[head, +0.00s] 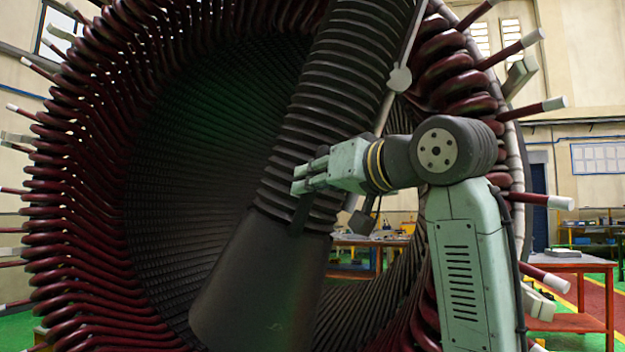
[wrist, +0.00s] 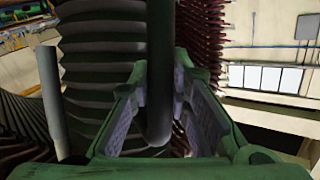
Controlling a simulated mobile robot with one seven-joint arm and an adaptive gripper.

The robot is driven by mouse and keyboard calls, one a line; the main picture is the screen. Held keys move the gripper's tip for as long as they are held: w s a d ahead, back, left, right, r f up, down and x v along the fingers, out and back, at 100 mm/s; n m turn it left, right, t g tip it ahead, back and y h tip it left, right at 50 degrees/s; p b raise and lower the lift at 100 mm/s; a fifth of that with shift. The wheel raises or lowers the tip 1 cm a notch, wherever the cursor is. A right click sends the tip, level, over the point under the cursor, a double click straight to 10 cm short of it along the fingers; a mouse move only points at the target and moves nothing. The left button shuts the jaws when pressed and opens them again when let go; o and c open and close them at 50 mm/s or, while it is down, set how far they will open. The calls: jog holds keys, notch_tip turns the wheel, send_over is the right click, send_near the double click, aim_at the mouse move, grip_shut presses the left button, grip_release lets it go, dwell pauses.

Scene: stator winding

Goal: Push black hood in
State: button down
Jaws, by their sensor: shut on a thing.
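The black hood (head: 262,285) is a dark, flared nozzle at the lower end of a ribbed black hose (head: 335,95). It hangs tilted in front of the stator's opening, with its wide end low and to the left. My gripper (head: 300,180) is at the hose just above the hood, near a dark handle (head: 300,214) on the hood's upper edge. In the wrist view my gripper (wrist: 160,118) has its two padded fingers on either side of a dark rounded bar (wrist: 160,70), which looks like this handle. The exact contact is partly hidden.
The big stator ring (head: 75,190) with dark red coils surrounds the hood and hose. Coil ends with white tips (head: 556,103) stick outward. A thin grey rod (head: 400,78) runs beside the hose. An orange workbench (head: 565,263) stands at the right.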

jog(key=shift+d, duration=0.1)
jog(key=c, duration=1.5)
grip_release()
jog(key=shift+s, duration=0.1)
jog(key=v, duration=1.2)
